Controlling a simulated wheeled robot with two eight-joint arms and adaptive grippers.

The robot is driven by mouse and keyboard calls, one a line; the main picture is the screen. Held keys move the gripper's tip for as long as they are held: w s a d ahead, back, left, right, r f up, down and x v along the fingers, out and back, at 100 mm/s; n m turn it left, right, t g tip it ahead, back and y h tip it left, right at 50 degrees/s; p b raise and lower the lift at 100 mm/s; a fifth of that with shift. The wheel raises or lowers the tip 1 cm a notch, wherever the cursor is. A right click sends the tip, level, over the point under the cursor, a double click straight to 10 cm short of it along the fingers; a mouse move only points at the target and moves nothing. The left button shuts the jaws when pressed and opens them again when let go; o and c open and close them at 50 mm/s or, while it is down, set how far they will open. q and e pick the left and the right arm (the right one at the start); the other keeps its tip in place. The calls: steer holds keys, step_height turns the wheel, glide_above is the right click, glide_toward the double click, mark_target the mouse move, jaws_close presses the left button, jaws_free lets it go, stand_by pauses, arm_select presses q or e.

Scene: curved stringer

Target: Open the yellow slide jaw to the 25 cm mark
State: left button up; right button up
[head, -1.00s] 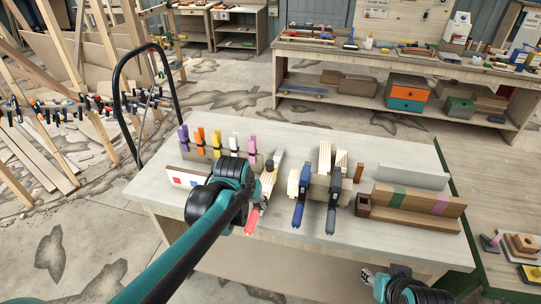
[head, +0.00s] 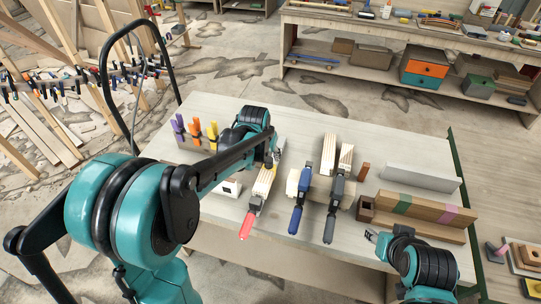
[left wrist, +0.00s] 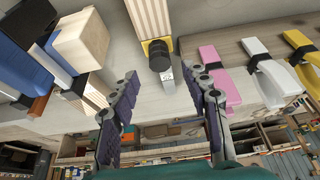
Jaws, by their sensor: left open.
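The yellow slide jaw (left wrist: 151,46) shows at the top middle of the left wrist view, against a striped wood block, with a black round knob (left wrist: 159,56) on it. A grey metal bar (left wrist: 167,77) runs from it. In the head view the clamp's red handle (head: 246,226) points to the table's front; my left wrist hides much of its far end. My left gripper (left wrist: 162,78) is open and empty, its fingers either side of the bar's end, apart from the knob. Scale marks are unreadable. My right gripper (head: 371,236) is partly visible near the table's front right edge.
A blue-handled clamp (head: 296,219) and a black-handled clamp (head: 331,226) lie right of the red one. Long wood blocks (head: 412,217) lie at the right. The table's front strip is mostly clear.

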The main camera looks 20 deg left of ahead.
mark_target(269, 159)
arm_select(q)
steer(key=b+x, duration=0.1)
steer(key=x, duration=0.5)
steer(key=shift+w, duration=0.1)
jaws_close()
